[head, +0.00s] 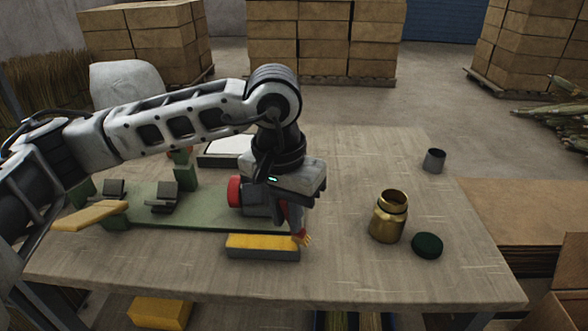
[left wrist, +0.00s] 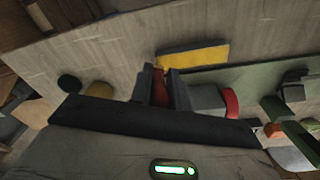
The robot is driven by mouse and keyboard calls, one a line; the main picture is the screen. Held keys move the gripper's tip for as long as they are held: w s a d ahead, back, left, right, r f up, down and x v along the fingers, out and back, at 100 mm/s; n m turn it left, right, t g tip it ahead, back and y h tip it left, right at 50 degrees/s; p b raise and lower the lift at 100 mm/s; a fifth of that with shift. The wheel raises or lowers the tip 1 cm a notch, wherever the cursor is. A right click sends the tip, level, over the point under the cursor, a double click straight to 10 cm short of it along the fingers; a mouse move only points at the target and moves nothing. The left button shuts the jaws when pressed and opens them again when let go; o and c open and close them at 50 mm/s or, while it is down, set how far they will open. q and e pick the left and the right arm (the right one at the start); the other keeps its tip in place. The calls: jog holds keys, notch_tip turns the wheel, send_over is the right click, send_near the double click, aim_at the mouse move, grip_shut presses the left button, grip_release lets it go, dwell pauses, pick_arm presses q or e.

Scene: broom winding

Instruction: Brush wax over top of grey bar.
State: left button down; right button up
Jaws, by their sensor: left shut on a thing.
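The grey bar (head: 262,254) lies on the table near its front edge, and its top face is yellow. It also shows in the left wrist view (left wrist: 195,57), yellow face with a grey edge. My left gripper (head: 290,205) points down at the bar's right end, shut on a brush (head: 298,222) with a red handle and yellow-orange bristles. In the left wrist view the red handle (left wrist: 161,92) sits between the two dark fingers. The bristles are beside the bar's right end; I cannot tell whether they touch it. My right gripper is not in view.
An open golden jar (head: 385,224) stands to the right, with a dark green lid (head: 428,245) beside it. A grey cup (head: 433,161) stands farther back. A green machine bed (head: 190,214) with a red disc (head: 234,192) lies behind the bar.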

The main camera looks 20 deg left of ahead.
pick_arm(q)
notch_tip(320, 180, up, 3)
jog(key=shift+r+p, duration=0.15)
jog(key=shift+p, duration=0.6)
notch_tip(320, 180, up, 2)
jog(key=shift+r+p, duration=0.1)
jog(key=shift+p, duration=0.5)
notch_tip(320, 180, up, 2)
jog(key=shift+r+p, duration=0.1)
jog(key=shift+p, duration=0.4)
jog(key=shift+r, duration=0.15)
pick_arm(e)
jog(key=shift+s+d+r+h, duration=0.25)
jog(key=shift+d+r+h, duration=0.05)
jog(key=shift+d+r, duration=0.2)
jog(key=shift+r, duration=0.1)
